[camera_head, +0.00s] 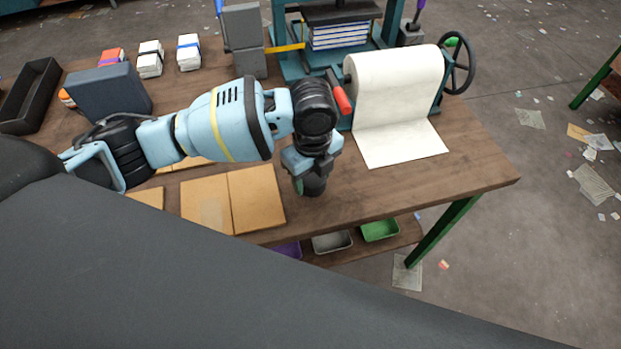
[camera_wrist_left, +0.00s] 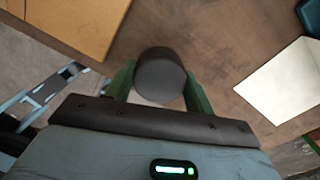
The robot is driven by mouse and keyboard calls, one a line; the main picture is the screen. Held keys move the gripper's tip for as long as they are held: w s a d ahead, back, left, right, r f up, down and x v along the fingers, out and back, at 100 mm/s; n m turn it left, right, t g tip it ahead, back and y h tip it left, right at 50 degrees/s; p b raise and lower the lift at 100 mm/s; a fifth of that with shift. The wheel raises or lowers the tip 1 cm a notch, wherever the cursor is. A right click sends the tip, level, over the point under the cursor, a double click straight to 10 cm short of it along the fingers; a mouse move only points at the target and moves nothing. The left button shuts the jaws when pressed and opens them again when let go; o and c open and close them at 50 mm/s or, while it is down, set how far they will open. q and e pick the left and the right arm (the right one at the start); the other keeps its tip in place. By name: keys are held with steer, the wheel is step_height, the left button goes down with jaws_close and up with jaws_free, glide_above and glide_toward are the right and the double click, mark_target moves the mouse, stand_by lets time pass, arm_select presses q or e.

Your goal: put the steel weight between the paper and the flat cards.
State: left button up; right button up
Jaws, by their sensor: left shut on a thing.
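The steel weight is a dark grey cylinder (camera_wrist_left: 160,76) between the green fingers of my left gripper (camera_wrist_left: 160,92), which is shut on it. In the head view the left gripper (camera_head: 311,178) points down over the table, and the weight (camera_head: 316,185) shows only partly below it. I cannot tell whether the weight touches the table. The gripper is between the flat tan cards (camera_head: 256,197) on its left and the white paper (camera_head: 398,146) on its right. The wrist view also shows a card (camera_wrist_left: 75,18) at upper left and the paper (camera_wrist_left: 285,80) at right.
The paper hangs from a roll (camera_head: 395,68) beside a press with a handwheel (camera_head: 460,62) and red-handled lever (camera_head: 341,96). White bundles (camera_head: 188,52) and a dark tray (camera_head: 30,95) stand at the back left. The wooden table's right front (camera_head: 440,175) is clear.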

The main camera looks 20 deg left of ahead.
mark_target(310, 182)
arm_select(q)
steer(key=shift+w+a, duration=0.1)
steer(key=shift+w, duration=0.05)
steer(key=shift+w+a+f, duration=0.15)
steer(key=shift+w+f, duration=0.05)
steer(key=shift+f, duration=0.7)
steer(key=shift+w+a+f, duration=0.1)
steer(key=shift+w+f, duration=0.1)
steer(key=shift+f, duration=0.65)
arm_select(e)
steer(key=shift+f, duration=0.1)
arm_select(q)
steer(key=shift+f, duration=0.1)
steer(key=o, duration=1.4)
steer(key=shift+f, duration=0.1)
step_height(310, 182, up, 12)
steer(key=shift+f+p, duration=0.25)
steer(key=shift+p, duration=0.2)
steer(key=shift+s+r, duration=0.1)
steer(key=shift+r, duration=0.35)
arm_select(e)
steer(key=shift+w+r, duration=0.35)
steer(key=shift+r, duration=0.4)
